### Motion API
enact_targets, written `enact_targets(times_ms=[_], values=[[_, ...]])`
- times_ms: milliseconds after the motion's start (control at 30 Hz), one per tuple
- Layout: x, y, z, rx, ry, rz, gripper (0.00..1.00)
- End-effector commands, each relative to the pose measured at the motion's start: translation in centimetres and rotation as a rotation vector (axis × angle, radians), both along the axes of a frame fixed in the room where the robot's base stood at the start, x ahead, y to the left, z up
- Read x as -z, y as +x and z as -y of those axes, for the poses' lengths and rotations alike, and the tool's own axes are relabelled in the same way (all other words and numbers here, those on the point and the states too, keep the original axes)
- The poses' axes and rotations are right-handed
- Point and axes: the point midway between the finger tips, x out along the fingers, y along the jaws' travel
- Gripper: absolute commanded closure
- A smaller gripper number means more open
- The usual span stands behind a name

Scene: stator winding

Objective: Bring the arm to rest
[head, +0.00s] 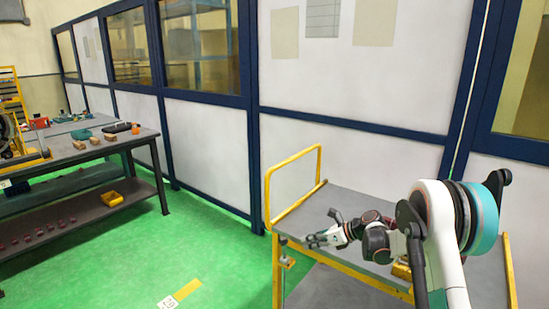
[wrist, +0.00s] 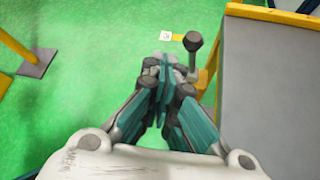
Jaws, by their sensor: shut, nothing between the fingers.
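My arm reaches across the right side of the head view, over a grey cart with a yellow frame (head: 352,205). My gripper (head: 318,239) is at the arm's far end, above the left part of the cart top. In the wrist view my gripper (wrist: 172,75) has its teal fingers together, with nothing between them. Below it there I see green floor, and the cart (wrist: 275,80) lies to the right. The fingertips look small in the head view.
A dark workbench (head: 75,150) with tools and small blocks stands at the left. A yellow bin (head: 112,198) sits on its lower shelf. A white and blue partition wall (head: 210,145) runs behind the cart. Green floor (head: 180,250) lies clear between bench and cart.

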Motion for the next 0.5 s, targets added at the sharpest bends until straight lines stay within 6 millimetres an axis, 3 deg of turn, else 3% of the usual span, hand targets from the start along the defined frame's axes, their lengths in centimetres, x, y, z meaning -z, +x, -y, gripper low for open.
enact_targets(times_ms=[33, 200, 500], values=[[-1.8, -0.7, -0.1, -0.023, -0.043, 0.039, 1.0], [-6.7, -3.0, -0.2, -0.118, -0.203, 0.183, 1.0], [-14.0, -9.1, 0.0, -0.319, -0.486, 0.418, 1.0]])
